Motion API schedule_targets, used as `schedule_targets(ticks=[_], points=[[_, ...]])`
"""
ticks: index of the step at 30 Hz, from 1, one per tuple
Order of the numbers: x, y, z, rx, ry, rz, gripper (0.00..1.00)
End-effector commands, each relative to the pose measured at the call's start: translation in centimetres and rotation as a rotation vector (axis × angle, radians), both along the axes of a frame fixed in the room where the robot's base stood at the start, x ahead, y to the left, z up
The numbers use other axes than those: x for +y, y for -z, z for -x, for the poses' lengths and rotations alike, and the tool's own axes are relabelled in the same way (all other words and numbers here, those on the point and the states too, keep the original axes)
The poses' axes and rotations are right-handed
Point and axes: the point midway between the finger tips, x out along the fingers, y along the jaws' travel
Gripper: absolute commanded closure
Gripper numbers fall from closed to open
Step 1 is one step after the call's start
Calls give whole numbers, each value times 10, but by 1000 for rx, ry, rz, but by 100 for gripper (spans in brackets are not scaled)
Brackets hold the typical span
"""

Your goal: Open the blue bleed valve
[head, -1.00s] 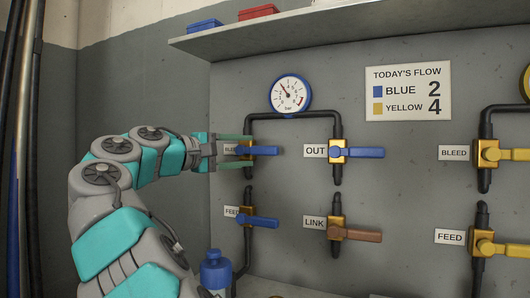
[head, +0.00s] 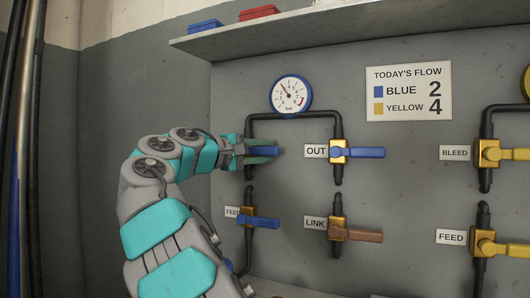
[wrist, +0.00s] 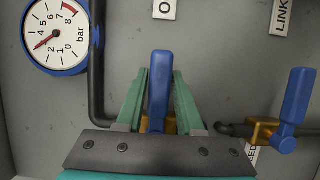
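The blue bleed valve is at the upper left of the pipework, below the gauge. Its blue handle (head: 262,152) lies level and points right in the head view. My gripper (head: 262,151) has one finger above this handle and one below. In the wrist view, the green fingers (wrist: 160,95) sit close along both sides of the blue handle (wrist: 159,85), closed down to about its width. The valve's brass body is mostly hidden behind my gripper, and its label is covered in the head view.
The blue feed valve (head: 260,221) is just below, the OUT valve (head: 355,152) to the right and the LINK valve (head: 355,235) below that. A gauge (head: 291,94) sits above. A shelf (head: 300,27) juts out overhead. Yellow valves (head: 500,154) are far right.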

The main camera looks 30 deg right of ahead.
Motion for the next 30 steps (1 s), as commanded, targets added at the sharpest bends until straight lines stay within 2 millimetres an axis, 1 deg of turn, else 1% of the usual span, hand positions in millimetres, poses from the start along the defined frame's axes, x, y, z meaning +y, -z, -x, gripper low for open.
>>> schedule_targets(ticks=[1,9,30], points=[[0,0,0,0,0,0,70],[0,0,0,0,0,0,100],[0,0,0,1,0,-1,100]])
